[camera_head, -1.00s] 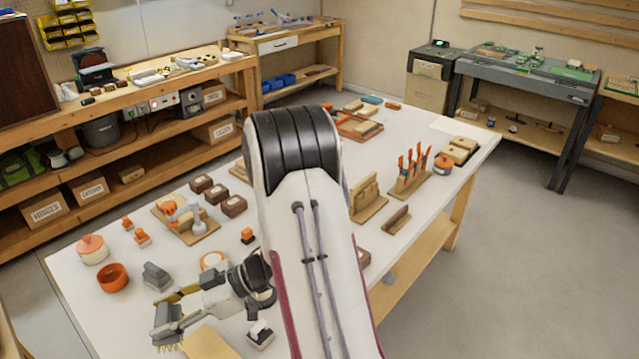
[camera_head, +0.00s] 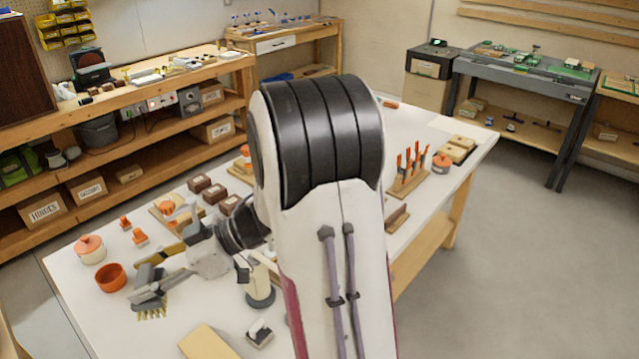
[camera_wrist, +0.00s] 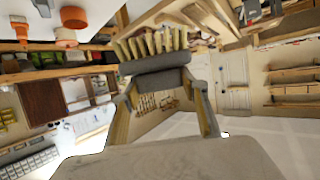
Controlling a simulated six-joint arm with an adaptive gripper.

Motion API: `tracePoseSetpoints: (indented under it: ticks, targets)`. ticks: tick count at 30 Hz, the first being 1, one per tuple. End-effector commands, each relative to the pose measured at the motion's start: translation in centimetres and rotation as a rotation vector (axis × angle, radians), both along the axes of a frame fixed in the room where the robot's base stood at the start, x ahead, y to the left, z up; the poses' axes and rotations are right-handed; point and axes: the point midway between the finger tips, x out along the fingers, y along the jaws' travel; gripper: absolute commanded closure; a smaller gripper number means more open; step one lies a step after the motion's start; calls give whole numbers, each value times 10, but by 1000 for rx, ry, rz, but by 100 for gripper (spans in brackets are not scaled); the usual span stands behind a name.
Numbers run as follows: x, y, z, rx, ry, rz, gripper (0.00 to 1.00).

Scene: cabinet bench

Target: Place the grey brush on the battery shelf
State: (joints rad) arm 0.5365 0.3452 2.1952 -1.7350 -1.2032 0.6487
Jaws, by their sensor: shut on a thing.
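My gripper (camera_head: 155,279) is shut on the grey brush (camera_head: 147,300) and holds it near the left part of the white table. Its pale yellow bristles point down in the head view. In the wrist view the grey brush (camera_wrist: 158,79) spans between the two fingertips of my gripper (camera_wrist: 163,98), bristles toward the top of the picture. I cannot tell which piece is the battery shelf; my arm covers the middle of the table.
An orange bowl (camera_head: 110,277) and a lidded pot (camera_head: 90,249) stand left of the brush. Small orange pieces (camera_head: 139,237) and dark brown boxes (camera_head: 214,193) stand behind. A pale wooden block (camera_head: 208,343) lies at the front. A rack of orange-handled tools (camera_head: 407,180) stands right.

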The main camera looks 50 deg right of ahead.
Motion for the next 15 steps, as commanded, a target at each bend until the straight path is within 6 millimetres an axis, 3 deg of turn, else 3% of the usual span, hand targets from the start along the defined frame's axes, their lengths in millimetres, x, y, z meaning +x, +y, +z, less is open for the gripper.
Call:
tracePoseSetpoints:
  ticks: [15]
  targets:
    - [39,-50,-7,0,0,-106,81]
